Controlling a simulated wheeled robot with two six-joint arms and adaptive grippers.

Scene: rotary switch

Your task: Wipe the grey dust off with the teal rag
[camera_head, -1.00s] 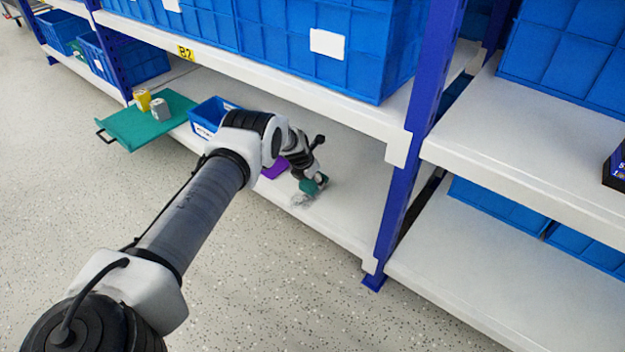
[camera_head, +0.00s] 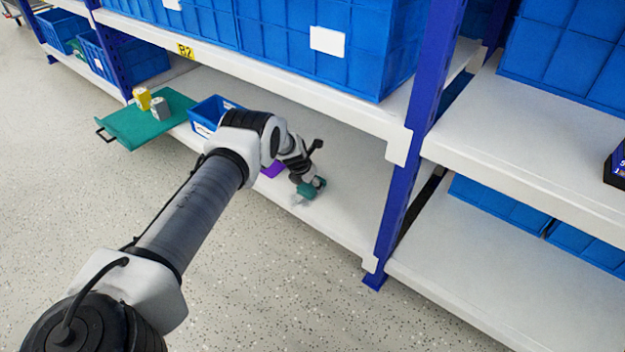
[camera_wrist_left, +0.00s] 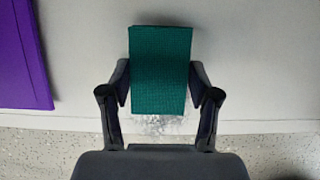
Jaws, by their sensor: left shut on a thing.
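The teal rag (camera_wrist_left: 160,70) is a folded rectangular pad between the fingers of my left gripper (camera_wrist_left: 160,88), which is shut on it. In the head view the rag (camera_head: 308,190) is low over the white lower shelf (camera_head: 345,205), at the end of my left arm. A patch of grey dust (camera_head: 299,201) shows just in front of the rag, near the shelf's front edge. In the left wrist view the dust (camera_wrist_left: 160,125) shows below the rag, between the fingers; the rag may hide more. I cannot tell whether the rag touches the shelf. My right gripper is not in view.
A purple item (camera_head: 272,170) lies left of the rag; it also shows in the wrist view (camera_wrist_left: 22,60). A small blue bin (camera_head: 208,112) and a green tray (camera_head: 140,130) are farther left. A blue upright (camera_head: 400,205) stands to the right. The upper shelf overhangs.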

